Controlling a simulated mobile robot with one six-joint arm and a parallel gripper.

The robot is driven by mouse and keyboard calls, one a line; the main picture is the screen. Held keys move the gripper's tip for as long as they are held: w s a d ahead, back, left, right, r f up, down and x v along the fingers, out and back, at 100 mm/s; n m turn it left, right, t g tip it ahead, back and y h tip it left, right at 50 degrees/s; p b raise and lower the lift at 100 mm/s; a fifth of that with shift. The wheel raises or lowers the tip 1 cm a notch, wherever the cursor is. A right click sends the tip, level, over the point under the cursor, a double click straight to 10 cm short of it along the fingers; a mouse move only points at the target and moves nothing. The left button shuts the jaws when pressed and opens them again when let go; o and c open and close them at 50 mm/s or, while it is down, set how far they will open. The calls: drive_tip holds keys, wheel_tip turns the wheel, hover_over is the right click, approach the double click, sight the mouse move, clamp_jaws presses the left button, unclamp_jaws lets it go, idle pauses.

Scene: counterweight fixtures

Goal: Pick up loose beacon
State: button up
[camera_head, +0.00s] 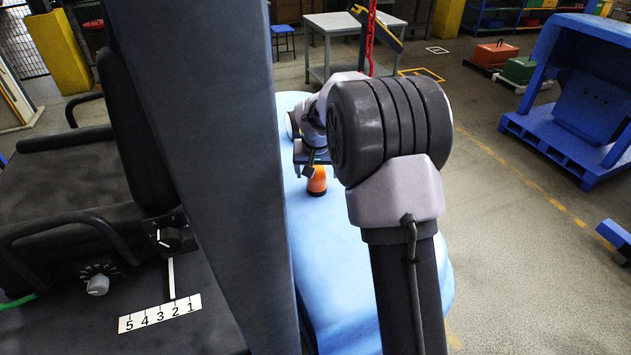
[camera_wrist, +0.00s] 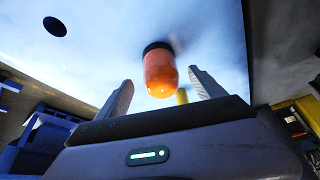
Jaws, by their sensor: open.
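The loose beacon is an orange dome on a black base. In the head view the beacon (camera_head: 317,180) stands upright on a light blue surface (camera_head: 345,290). In the wrist view the beacon (camera_wrist: 160,75) appears dome-down, between and a little beyond the two grey fingers. My gripper (camera_wrist: 160,80) is open and empty, with one finger on each side of the beacon's line. In the head view my gripper (camera_head: 311,163) is just above and behind the beacon, partly hidden by my arm. I cannot tell whether the fingers reach past the dome.
A black console with a knob (camera_head: 97,285) and a numbered strip (camera_head: 160,313) is at the left. A grey table (camera_head: 345,25) stands behind. Blue pallet-like structures (camera_head: 580,100) stand at the right. The floor between is clear.

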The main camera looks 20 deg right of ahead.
sight(317, 181)
drive_tip(key=shift+f, duration=0.45)
drive_tip(key=x, duration=0.4)
drive_tip(key=shift+w+f+b, duration=0.1)
drive_tip(key=shift+f+b, duration=0.2)
drive_tip(key=shift+b, duration=0.05)
drive_tip(key=shift+a+r, duration=0.1)
drive_tip(key=shift+r, duration=0.05)
drive_tip(key=shift+c, duration=0.5)
drive_tip(key=c, duration=1.5)
wheel_tip(317, 181, up, 4)
drive_tip(key=shift+f+p, duration=0.1)
drive_tip(key=shift+p, duration=0.35)
drive_tip(key=s+a, duration=0.3)
drive_tip(key=a, duration=0.1)
drive_tip(key=s+a+b, duration=0.1)
drive_tip(key=s+a, duration=0.2)
drive_tip(key=a, duration=0.1)
drive_tip(key=s+a+r, duration=0.1)
drive_tip(key=s+a, duration=0.2)
drive_tip(key=a, duration=0.2)
drive_tip(key=shift+b, duration=0.35)
drive_tip(key=shift+s+a, duration=0.1)
drive_tip(key=shift+s, duration=0.05)
